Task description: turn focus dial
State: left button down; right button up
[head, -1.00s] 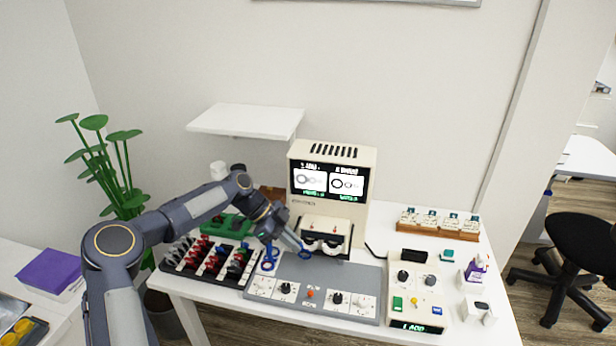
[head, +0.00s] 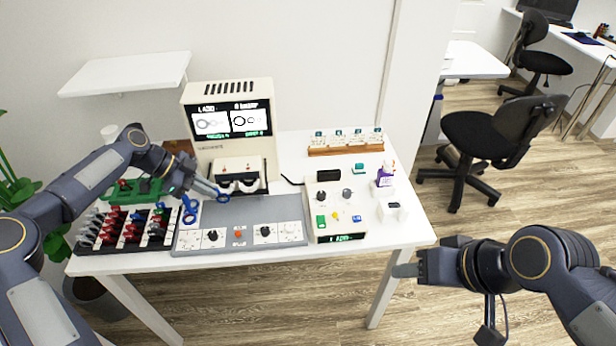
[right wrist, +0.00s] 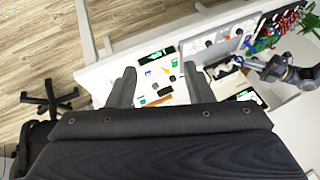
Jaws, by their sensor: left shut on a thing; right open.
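The grey control panel (head: 240,214) lies on the white table in front of the cream machine (head: 229,125). It carries two black dials, a left one (head: 212,236) and a right one (head: 265,231); I cannot read which is the focus dial. A cream box (head: 337,209) to the right carries a black knob (head: 321,195) and a grey knob (head: 346,192).
A black rack (head: 125,232) of red, green and grey lenses stands left of the panel. A wooden rack (head: 346,142) stands at the back right. A purple-and-white bottle (head: 385,174) and a white block (head: 392,210) are near the right edge. A chair (head: 489,138) stands beyond.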

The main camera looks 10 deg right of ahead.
jog(key=w+d+r+n+g, duration=0.15)
jog(key=w+r, duration=0.25)
jog(key=w, duration=0.8)
jog(key=n+g+h, duration=0.2)
jog(key=g+h, duration=0.2)
send_over(321, 194)
notch_tip(321, 194, down, 12)
notch_tip(321, 194, down, 10)
jog(key=shift+f, duration=0.25)
jog(key=c, duration=1)
